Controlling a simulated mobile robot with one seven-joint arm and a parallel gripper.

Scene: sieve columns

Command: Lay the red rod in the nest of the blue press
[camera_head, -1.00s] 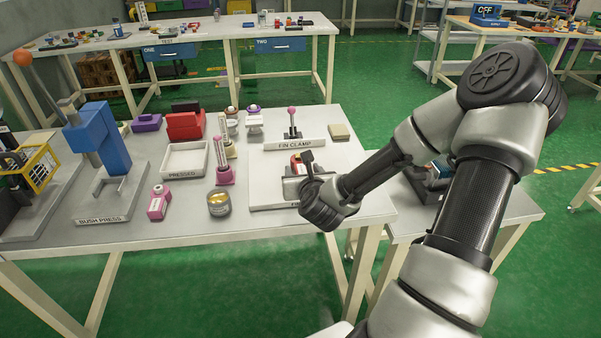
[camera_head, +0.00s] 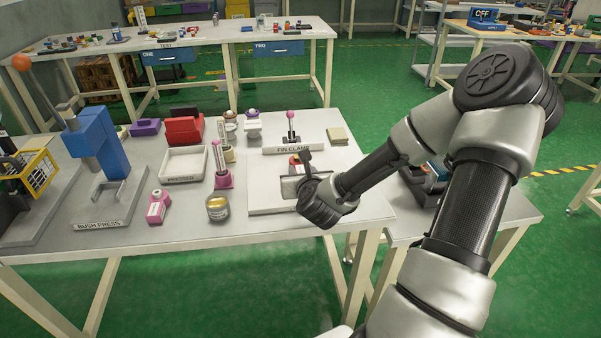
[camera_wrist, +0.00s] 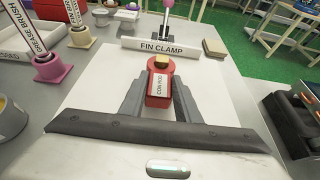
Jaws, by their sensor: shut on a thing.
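The red rod (camera_wrist: 160,84) has a "CON ROD" label and a brass-coloured end. It lies between the two grey fingers of my gripper (camera_wrist: 159,98), which is shut on it. In the head view the rod (camera_head: 294,161) shows small behind my wrist, over the pale plate in front of the "FIN CLAMP" sign. I cannot tell how high it is held. The blue press (camera_head: 98,140), labelled "BUSH PRESS", stands at the left of the table. Its nest (camera_head: 108,192) is in the grey base below the blue head and looks empty.
Between my gripper and the press stand a pink grease-brush holder (camera_head: 222,180), a round tin (camera_head: 218,208), a pink bottle (camera_head: 158,207) and a white "PRESSED" tray (camera_head: 184,179). A fin clamp (camera_head: 291,130) stands behind. A yellow caged machine (camera_head: 38,172) is left of the press.

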